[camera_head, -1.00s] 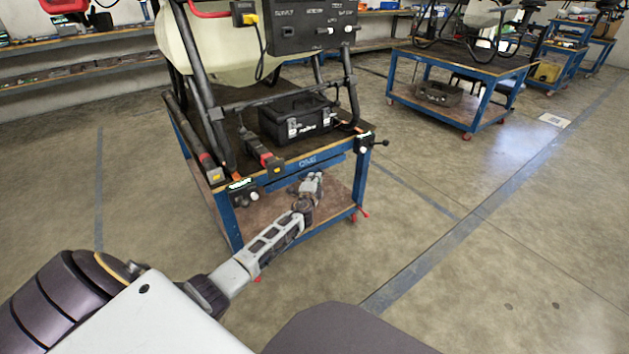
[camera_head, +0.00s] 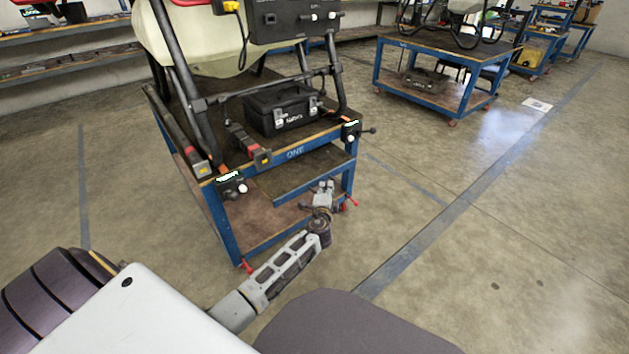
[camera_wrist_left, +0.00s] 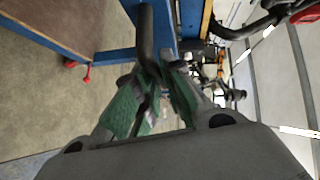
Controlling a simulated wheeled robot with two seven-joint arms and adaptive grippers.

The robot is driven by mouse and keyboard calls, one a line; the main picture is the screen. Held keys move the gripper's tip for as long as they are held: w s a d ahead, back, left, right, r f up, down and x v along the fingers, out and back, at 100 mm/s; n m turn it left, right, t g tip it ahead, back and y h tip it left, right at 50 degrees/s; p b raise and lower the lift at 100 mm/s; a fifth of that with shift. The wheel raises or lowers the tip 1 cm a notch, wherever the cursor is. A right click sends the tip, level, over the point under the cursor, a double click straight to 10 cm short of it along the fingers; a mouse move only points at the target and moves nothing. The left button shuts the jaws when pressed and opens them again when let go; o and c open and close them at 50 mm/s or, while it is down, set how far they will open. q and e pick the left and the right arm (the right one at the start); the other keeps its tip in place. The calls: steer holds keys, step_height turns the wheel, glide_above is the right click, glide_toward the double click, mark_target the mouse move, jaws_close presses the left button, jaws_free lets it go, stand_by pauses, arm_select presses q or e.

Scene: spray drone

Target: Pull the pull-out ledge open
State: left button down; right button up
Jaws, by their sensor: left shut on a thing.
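The pull-out ledge (camera_head: 300,172) is a brown board with a blue front edge. It sticks out from under the top of the blue cart marked ONE in the head view. My left gripper (camera_head: 323,190) is at the ledge's front edge, toward its right half. In the left wrist view, the green-padded fingers of my left gripper (camera_wrist_left: 160,75) are closed around a dark bar handle (camera_wrist_left: 146,35) beside a blue panel. The exact contact is partly hidden by the fingers. My right gripper is not in view.
The cart's top (camera_head: 222,100) bears a black case (camera_head: 283,108) and a drone frame with a pale tank. Black clamps sit at its front corners. Below is a brown lower shelf (camera_head: 250,222). A second blue cart (camera_head: 445,65) stands back right. Floor in front and right is clear.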

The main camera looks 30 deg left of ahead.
arm_select(q)
steer(key=s+d, duration=0.2)
steer(key=d, duration=0.4)
steer(key=shift+s+d+b, duration=0.3)
steer(key=shift+s+d, duration=0.05)
steer(key=shift+s, duration=0.05)
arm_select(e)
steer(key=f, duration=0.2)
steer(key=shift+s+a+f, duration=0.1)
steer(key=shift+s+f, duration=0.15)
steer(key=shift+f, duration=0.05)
arm_select(q)
steer(key=shift+f, duration=0.1)
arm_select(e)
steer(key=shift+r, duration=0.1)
arm_select(q)
steer(key=c, duration=1.5)
jaws_free()
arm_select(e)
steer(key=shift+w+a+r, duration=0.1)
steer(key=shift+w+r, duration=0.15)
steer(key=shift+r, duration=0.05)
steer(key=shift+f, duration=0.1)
arm_select(q)
steer(key=shift+v, duration=3.75)
